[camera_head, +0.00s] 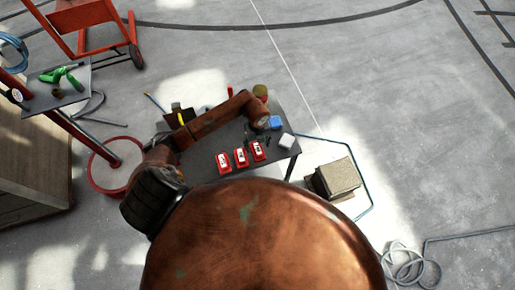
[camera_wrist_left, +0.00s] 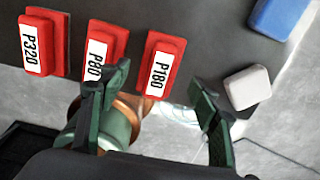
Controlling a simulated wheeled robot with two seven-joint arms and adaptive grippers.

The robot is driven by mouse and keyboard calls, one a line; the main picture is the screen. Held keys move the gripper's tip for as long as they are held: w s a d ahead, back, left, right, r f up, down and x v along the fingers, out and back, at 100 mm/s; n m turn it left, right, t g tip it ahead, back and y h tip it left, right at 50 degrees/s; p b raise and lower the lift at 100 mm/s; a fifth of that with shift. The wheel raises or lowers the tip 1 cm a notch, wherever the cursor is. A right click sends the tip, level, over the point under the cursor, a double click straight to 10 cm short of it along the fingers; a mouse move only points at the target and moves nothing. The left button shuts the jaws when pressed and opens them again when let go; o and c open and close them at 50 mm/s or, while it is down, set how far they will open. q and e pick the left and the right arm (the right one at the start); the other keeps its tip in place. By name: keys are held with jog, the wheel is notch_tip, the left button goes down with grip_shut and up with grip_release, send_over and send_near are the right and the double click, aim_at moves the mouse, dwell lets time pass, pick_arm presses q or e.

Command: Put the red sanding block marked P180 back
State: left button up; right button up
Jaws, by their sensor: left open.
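The red sanding block marked P180 (camera_wrist_left: 166,62) lies on the dark table (camera_wrist_left: 205,30), its white label facing up. It is the rightmost of three red blocks, beside P80 (camera_wrist_left: 101,42) and P320 (camera_wrist_left: 43,42). In the head view P180 (camera_head: 258,150) is at the right end of the row. My left gripper (camera_wrist_left: 159,79) is open, its two green fingers apart. In the wrist view the left finger overlaps P80, and the right finger is right of P180. Neither is seen to hold anything. My right gripper is not in view.
A white block (camera_head: 286,141) and a blue block (camera_head: 274,122) lie on the table's right side. A boxy stand (camera_head: 335,178) is on the floor to the right. A red ring base (camera_head: 96,180) stands at left. Hose coils (camera_head: 408,265) lie lower right.

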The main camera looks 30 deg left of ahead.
aim_at(258, 148)
pick_arm(q)
notch_tip(258, 148, up, 8)
jog(key=b, duration=0.1)
dwell(0.6)
